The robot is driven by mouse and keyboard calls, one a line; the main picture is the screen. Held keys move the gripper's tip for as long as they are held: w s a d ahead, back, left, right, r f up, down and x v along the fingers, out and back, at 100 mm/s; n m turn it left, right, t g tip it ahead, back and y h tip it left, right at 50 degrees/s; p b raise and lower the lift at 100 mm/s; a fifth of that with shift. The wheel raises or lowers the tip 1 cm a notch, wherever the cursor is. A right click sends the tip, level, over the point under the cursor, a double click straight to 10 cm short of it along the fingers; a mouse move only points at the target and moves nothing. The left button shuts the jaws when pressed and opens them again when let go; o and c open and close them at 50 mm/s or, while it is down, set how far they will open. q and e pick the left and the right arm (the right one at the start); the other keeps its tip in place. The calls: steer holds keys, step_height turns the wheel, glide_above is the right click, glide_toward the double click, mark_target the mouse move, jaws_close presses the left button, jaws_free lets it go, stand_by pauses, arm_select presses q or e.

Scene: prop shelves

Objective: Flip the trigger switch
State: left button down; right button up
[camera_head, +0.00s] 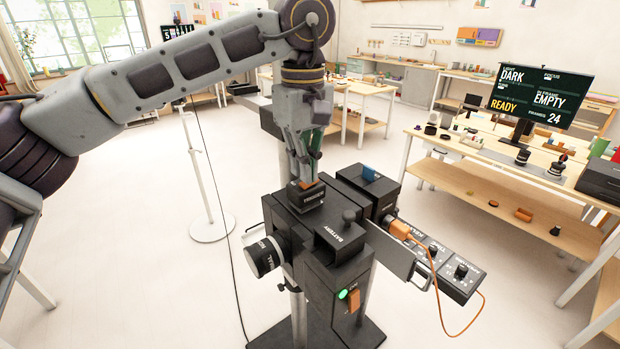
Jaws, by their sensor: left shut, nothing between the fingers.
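A black camera-like device (337,262) stands on a stand in the middle of the head view. A small black box (308,197) with a blurred label sits on its top, with a small orange part (306,184) that looks like a switch. My left gripper (306,174) points straight down from above, shut and empty, with its fingertips at or just above that orange part. I cannot tell whether they touch. The fingers partly hide the part, so its position is unclear. My right gripper is out of view.
An orange rocker switch (353,300) beside a green light (343,295) is on the device's front. A knob panel (450,270) with an orange cable (435,285) extends right. A monitor (540,97) reads "DARK", "READY", "EMPTY". A pole stand (212,227) is left; floor is open around.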

mark_target(304, 183)
arm_select(q)
steer(key=shift+r+p, duration=2)
steer(key=shift+r, duration=0.9)
steer(key=shift+s+f, duration=0.1)
